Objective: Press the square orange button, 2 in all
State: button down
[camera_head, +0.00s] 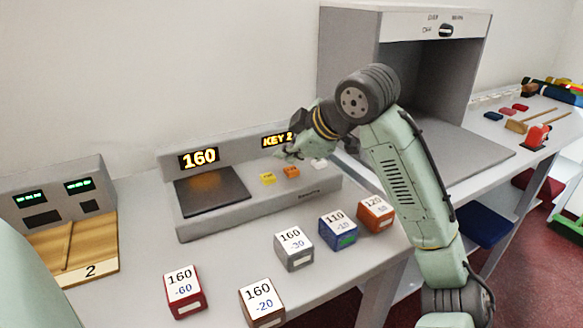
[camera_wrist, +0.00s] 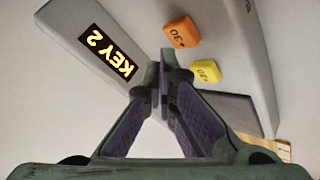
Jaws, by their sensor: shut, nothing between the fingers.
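The square orange button (camera_head: 291,172) is on the sloped grey console, between a yellow button (camera_head: 267,178) and a white one (camera_head: 319,163). In the wrist view the orange button (camera_wrist: 182,32) bears a rotated label that looks like +30. My gripper (camera_head: 283,154) is shut and empty, just above and behind the orange button in the head view. In the wrist view my shut fingertips (camera_wrist: 167,52) lie beside the orange button, apparently apart from it. The console display (camera_head: 277,140) reads KEY 2, also seen in the wrist view (camera_wrist: 107,53).
A second display (camera_head: 199,158) reads 160 above a dark plate (camera_head: 212,190). Several numbered blocks, among them a grey one (camera_head: 294,247), stand in front of the console. A large grey booth (camera_head: 350,60) stands behind my arm. A twin-display unit (camera_head: 60,195) is at left.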

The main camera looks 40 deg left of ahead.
aim_at(289, 171)
jog(key=shift+r+p, duration=2.25)
jog(key=shift+r, duration=0.3)
jog(key=shift+f, duration=0.1)
